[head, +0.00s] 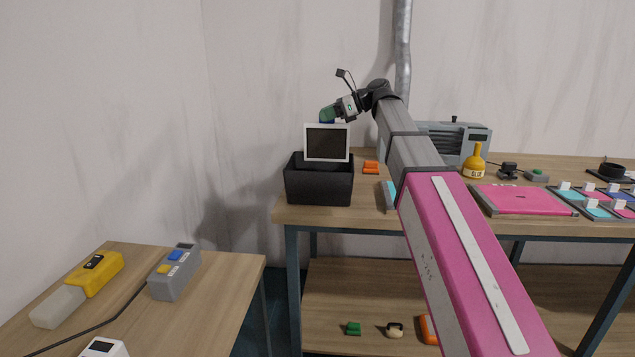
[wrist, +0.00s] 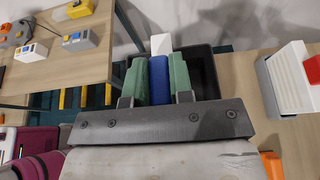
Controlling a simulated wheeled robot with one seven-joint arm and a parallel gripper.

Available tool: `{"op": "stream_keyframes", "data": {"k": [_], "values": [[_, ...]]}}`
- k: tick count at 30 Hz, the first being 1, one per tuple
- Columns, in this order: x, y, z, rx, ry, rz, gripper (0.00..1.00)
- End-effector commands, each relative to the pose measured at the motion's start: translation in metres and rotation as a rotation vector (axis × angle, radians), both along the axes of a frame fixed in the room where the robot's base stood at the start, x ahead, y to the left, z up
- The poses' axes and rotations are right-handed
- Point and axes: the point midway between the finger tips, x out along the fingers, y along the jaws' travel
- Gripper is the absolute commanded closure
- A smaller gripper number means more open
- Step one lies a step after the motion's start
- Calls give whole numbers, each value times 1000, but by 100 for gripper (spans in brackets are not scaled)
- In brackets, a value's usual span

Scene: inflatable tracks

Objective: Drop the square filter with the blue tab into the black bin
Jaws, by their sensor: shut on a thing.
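The square filter (head: 327,142) has a white frame and a dark mesh face. It hangs upright over the black bin (head: 319,186), its lower edge near the bin's rim; I cannot tell whether it reaches inside. My gripper (head: 327,115) is above it. In the wrist view, the green fingers of my gripper (wrist: 158,80) are shut on the blue tab (wrist: 158,78). A white end of the filter (wrist: 161,44) shows beyond the tab, and the dark bin (wrist: 203,72) lies below and to the right.
The bin stands at the left end of a wooden workbench (head: 375,205). Orange blocks (head: 371,167) lie just right of it, with a grey machine (head: 455,142) and yellow bottle (head: 474,162) farther right. A lower table (head: 222,275) stands at the left.

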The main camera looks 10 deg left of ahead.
Motion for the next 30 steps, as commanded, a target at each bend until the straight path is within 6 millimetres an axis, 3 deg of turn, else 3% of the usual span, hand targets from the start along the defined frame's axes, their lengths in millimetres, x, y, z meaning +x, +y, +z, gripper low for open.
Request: {"op": "stream_keyframes", "data": {"k": [8,21,30], "values": [[-2,0,-14,0,0,1,100],[-1,0,-56,0,0,0,100],[-1,0,-60,0,-1,0,100]]}}
